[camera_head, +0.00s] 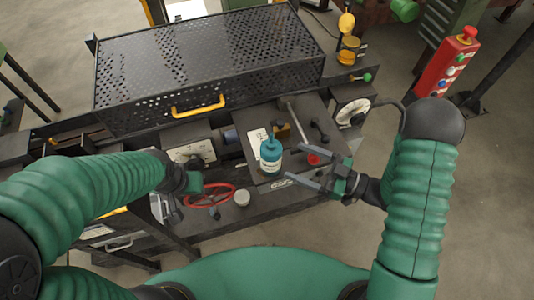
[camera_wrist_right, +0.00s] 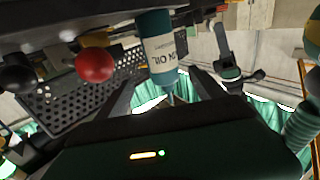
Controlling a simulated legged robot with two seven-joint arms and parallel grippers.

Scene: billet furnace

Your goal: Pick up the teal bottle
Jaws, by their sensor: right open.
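The teal bottle (camera_head: 270,158) with a white label stands upright on the bench in the head view. It shows upside down in the right wrist view (camera_wrist_right: 158,48), its label partly readable as oil, in line with the space between my right fingers. My right gripper (camera_head: 295,162) is open and empty, its two fingers pointing left at the bottle, with the tips just right of it. I see no contact. My left gripper (camera_head: 172,207) hangs at the bench's front left, beside a red ring; its fingers are too small and partly hidden to tell their state.
A black perforated cage (camera_head: 200,65) with a yellow handle stands behind the bottle. A red knob (camera_head: 313,159) lies close to my right fingers. A red ring (camera_head: 215,195) and a grey round piece (camera_head: 242,198) are left of the bottle. A dial gauge (camera_head: 352,112) stands at right.

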